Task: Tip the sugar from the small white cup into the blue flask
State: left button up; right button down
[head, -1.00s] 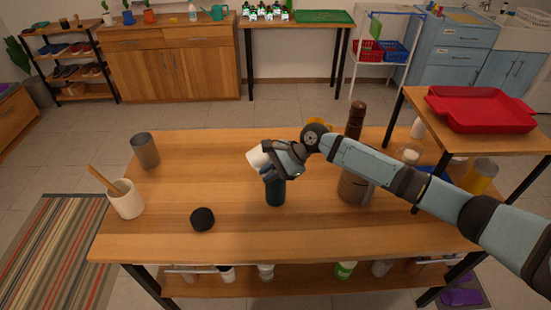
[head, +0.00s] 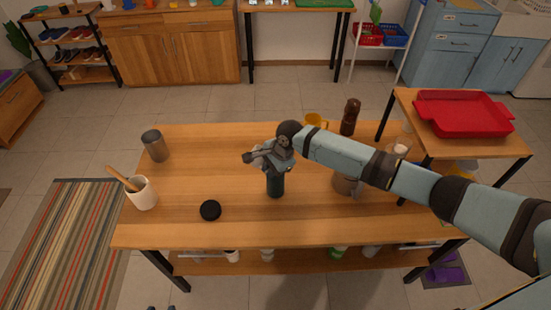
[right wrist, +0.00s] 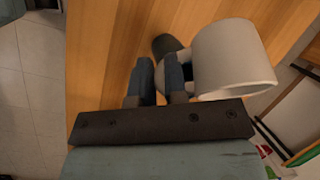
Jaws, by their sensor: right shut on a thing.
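The dark blue flask (head: 275,186) stands upright on the wooden table, below my right gripper (head: 257,158). In the right wrist view, the white cup (right wrist: 236,60) is beside the fingers of my right gripper (right wrist: 160,80), which is shut on its handle. A dark round part of the flask (right wrist: 164,44) shows just beyond the fingertips. In the head view the gripper hides the cup almost wholly. I cannot see any sugar, nor tell how far the cup is tilted. My left gripper is not in view.
A black round lid (head: 210,210) lies left of the flask. A grey-brown tumbler (head: 155,145) and a white crock with a wooden utensil (head: 142,194) stand at the table's left. A brown mill (head: 350,117) and a yellow mug (head: 315,120) stand at the back right.

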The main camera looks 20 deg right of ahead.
jog(key=a+f+h, duration=0.4)
jog(key=a+h, duration=0.1)
jog(key=h, duration=0.3)
jog(key=shift+a+r, duration=0.15)
jog(key=shift+r, duration=2.45)
jog(key=s+d+r+n+t+y, duration=0.3)
jog(key=s+d+r+n+y, duration=0.1)
jog(key=s+d+r+n, duration=0.9)
notch_tip(320, 180, up, 3)
jog(key=shift+s+d+r+n, duration=0.15)
jog(key=shift+s+d+n, duration=0.15)
jog(key=shift+n, duration=0.4)
jog(key=shift+a, duration=0.1)
